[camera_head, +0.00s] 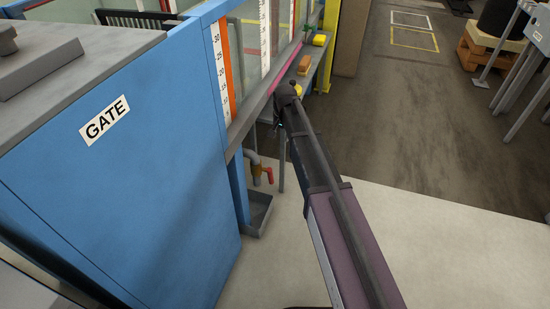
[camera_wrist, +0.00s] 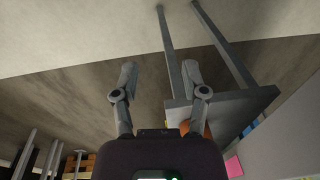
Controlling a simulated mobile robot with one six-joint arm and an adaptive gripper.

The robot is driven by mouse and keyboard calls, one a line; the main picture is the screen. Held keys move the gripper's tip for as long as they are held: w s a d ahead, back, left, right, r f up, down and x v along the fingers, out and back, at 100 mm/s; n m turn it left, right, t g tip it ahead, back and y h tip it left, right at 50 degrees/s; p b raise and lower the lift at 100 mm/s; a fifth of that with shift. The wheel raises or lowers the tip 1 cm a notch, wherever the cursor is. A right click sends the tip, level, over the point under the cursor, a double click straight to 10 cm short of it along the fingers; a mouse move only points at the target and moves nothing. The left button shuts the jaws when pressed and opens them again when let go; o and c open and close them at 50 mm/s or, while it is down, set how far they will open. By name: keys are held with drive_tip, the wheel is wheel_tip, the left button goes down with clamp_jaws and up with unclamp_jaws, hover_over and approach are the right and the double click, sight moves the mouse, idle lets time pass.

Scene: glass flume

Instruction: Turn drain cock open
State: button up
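The drain cock (camera_head: 269,175) shows in the head view as a small red handle on a short pipe, low beside the blue flume frame. A grey drip tray (camera_head: 258,221) sits below it. My gripper (camera_wrist: 159,75) is open and empty in the wrist view, its two fingers apart with bare floor between them. In the head view my arm's end is above and to the right of the cock, near the flume's lower rail, clearly apart from it. The fingers are hard to make out there. The cock does not show in the wrist view.
A blue cabinet marked GATE (camera_head: 120,180) fills the left. A grey shelf (camera_wrist: 245,105) with thin legs is close to the right finger; an orange block (camera_head: 305,65) lies on it. The pale floor (camera_head: 450,235) at the right is clear.

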drive_tip(key=s+f+m+g+y+b, duration=0.1)
drive_tip(key=m+b, duration=0.1)
drive_tip(key=d+f+m+g+y+b, duration=0.1)
drive_tip(key=f, duration=0.1)
drive_tip(key=s+f+m+g+y+b, duration=0.1)
drive_tip(key=f+m+b, duration=0.1)
drive_tip(key=shift+s+d+m+y+b, duration=0.2)
drive_tip(key=shift+s+m+y+b, duration=0.1)
drive_tip(key=shift+s+y+b, duration=0.1)
drive_tip(key=b, duration=1.3)
hover_over(271, 184)
wheel_tip(271, 184, down, 13)
drive_tip(key=shift+r, duration=0.2)
drive_tip(key=shift+a, duration=0.1)
drive_tip(key=shift+c, duration=0.3)
clamp_jaws()
